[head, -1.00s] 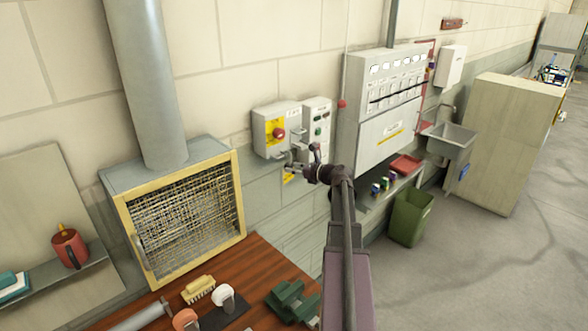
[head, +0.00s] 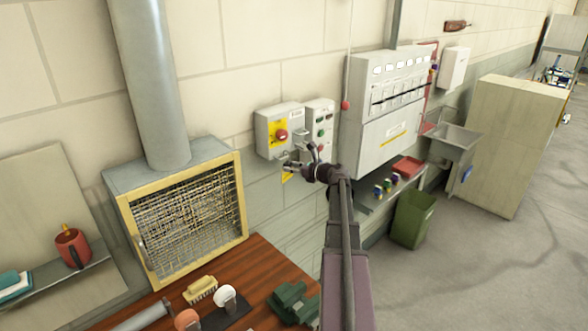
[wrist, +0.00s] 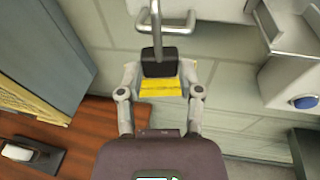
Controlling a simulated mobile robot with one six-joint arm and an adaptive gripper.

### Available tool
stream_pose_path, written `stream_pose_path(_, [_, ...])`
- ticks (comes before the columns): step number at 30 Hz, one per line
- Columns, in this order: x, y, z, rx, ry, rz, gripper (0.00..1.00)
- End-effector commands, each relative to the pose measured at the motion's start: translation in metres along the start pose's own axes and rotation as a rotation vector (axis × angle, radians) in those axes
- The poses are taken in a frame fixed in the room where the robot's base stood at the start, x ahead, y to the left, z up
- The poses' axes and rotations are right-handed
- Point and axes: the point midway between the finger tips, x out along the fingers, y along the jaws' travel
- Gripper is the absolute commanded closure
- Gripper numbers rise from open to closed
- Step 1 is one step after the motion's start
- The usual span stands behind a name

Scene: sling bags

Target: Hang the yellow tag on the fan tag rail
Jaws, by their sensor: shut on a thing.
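The yellow tag (wrist: 160,88) has a black block (wrist: 160,66) and a grey metal stem above it. My gripper (wrist: 160,80) is shut on it, with a finger at each side. In the head view, the tag (head: 287,178) shows as a small yellow patch by my gripper (head: 296,166), below the switch box with a red knob on yellow (head: 280,134). A grey bent rail (wrist: 189,22) on the wall crosses close to the stem in the wrist view. I cannot tell whether the stem's top is around the rail or only in front of it.
A button box (head: 320,125) stands right of the switch box, then a large grey cabinet (head: 385,145). The mesh-fronted fan housing (head: 187,217) is at left, above a wooden bench (head: 255,262) with brushes. A green bin (head: 412,219) stands on the floor.

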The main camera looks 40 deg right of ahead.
Motion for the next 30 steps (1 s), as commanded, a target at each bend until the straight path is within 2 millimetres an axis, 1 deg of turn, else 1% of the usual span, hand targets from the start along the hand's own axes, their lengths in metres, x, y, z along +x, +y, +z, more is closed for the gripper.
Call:
stream_pose_path(15, [0.013,-0.003,0.002,0.0,0.0,0.0,1.0])
stream_pose_path(30, [0.015,-0.003,0.002,0.0,0.0,0.0,1.0])
